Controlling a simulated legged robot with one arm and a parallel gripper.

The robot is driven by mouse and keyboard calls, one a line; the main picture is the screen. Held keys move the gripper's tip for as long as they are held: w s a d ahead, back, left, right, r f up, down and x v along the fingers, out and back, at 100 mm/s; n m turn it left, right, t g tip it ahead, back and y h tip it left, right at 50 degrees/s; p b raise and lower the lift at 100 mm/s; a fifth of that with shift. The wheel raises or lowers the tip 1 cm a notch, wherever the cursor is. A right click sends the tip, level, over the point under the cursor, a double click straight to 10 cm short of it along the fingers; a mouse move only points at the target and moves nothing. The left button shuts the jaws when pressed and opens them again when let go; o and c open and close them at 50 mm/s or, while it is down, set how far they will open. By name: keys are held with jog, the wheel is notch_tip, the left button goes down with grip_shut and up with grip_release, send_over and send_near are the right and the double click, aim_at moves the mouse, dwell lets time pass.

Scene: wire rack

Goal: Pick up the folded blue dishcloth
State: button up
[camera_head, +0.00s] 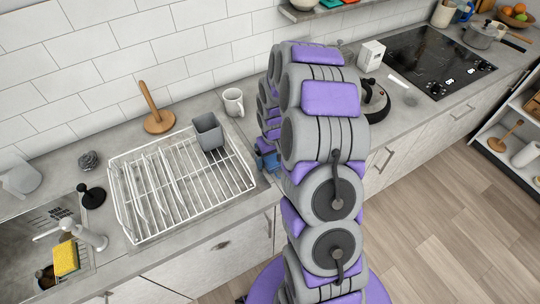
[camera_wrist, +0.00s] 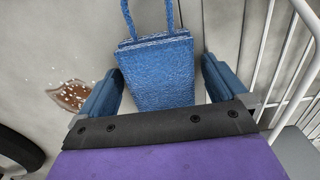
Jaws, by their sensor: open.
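The folded blue dishcloth (camera_wrist: 158,75) lies on the grey counter in the wrist view. It is a thick textured block with a loop at its far end. My gripper (camera_wrist: 161,66) is open, with one blue finger on each side of the cloth. A gap shows between the right finger and the cloth; the left finger is very close to it, and I cannot tell if they touch. The near end of the cloth is hidden by my gripper's body. In the head view my arm hides most of this spot, and only a small blue patch shows beside the rack.
The white wire rack (camera_wrist: 279,62) stands close to the right of my gripper; in the head view it holds a grey cup (camera_head: 208,131). A brown stain with white specks (camera_wrist: 70,95) lies left of the cloth. A white mug (camera_head: 233,102) stands behind the rack.

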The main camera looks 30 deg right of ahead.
aim_at(273, 158)
jog(key=shift+a, duration=0.1)
jog(key=c, duration=1.1)
jog(key=shift+o, duration=0.2)
jog(key=shift+r, duration=0.15)
jog(key=shift+r+p, duration=0.35)
jog(key=shift+r, duration=1.2)
jog(key=shift+s+r, duration=0.2)
jog(key=shift+s, duration=0.15)
jog(key=s+a+r+p, duration=0.1)
jog(key=s+a, duration=0.1)
jog(key=s, duration=1.3)
jog(key=shift+a+r, duration=0.15)
jog(key=shift+a, duration=0.15)
